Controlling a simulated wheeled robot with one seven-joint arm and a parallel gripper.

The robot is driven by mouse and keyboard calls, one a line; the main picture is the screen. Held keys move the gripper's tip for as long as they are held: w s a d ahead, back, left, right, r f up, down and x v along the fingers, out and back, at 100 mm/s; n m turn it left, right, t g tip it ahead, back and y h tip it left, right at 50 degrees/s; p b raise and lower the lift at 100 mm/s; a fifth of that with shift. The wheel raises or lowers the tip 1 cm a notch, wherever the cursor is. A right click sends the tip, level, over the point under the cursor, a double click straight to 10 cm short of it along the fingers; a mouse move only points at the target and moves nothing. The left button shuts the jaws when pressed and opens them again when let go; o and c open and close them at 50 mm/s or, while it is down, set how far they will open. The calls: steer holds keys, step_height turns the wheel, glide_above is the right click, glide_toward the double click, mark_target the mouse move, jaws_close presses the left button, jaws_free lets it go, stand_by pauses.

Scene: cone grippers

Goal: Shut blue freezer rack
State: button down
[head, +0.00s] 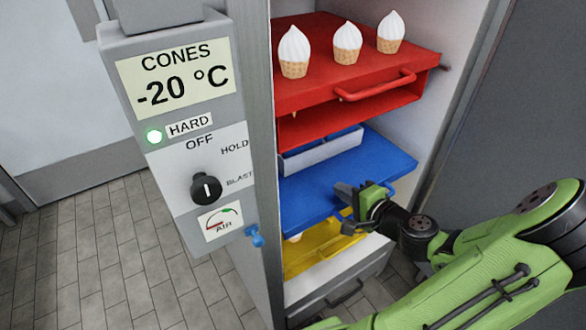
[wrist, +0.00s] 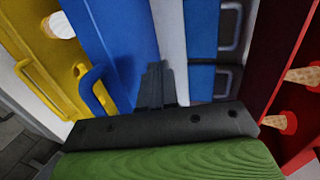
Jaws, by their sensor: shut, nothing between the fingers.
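The blue freezer rack (head: 320,190) sits in the cabinet between the red and yellow racks, and its flat blue panel sticks out toward the front. A pale, blue-lined tray (head: 320,155) lies behind it. My gripper (head: 345,192) is shut and empty, at the front right part of the blue rack. In the wrist view the blue rack (wrist: 110,30) fills the middle left, with its looped blue handle (wrist: 97,90) left of my gripper's fingertips (wrist: 157,72). The fingers overlap the blue panel; I cannot tell whether they touch it.
A red rack (head: 350,85) with several cones is above. A yellow rack (head: 305,255) is below, largely covered by the blue one. The control panel (head: 185,120) reading -20 °C stands left of the opening. The dark door (head: 500,130) is to the right.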

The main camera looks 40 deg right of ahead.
mark_target(304, 159)
steer(key=x, duration=0.4)
steer(key=b+x, duration=0.1)
steer(key=x, duration=0.3)
steer(key=r+x, duration=0.1)
steer(key=x, duration=0.4)
steer(key=shift+w+b, duration=0.2)
steer(key=shift+b, duration=0.1)
steer(key=shift+w, duration=0.3)
steer(key=w, duration=0.1)
steer(key=w+p, duration=0.1)
steer(key=w, duration=0.2)
steer(key=shift+w+d+r, duration=0.1)
steer(key=shift+w+d, duration=0.15)
steer(key=shift+w, duration=0.1)
steer(key=shift+r, duration=0.1)
steer(key=shift+s, duration=0.1)
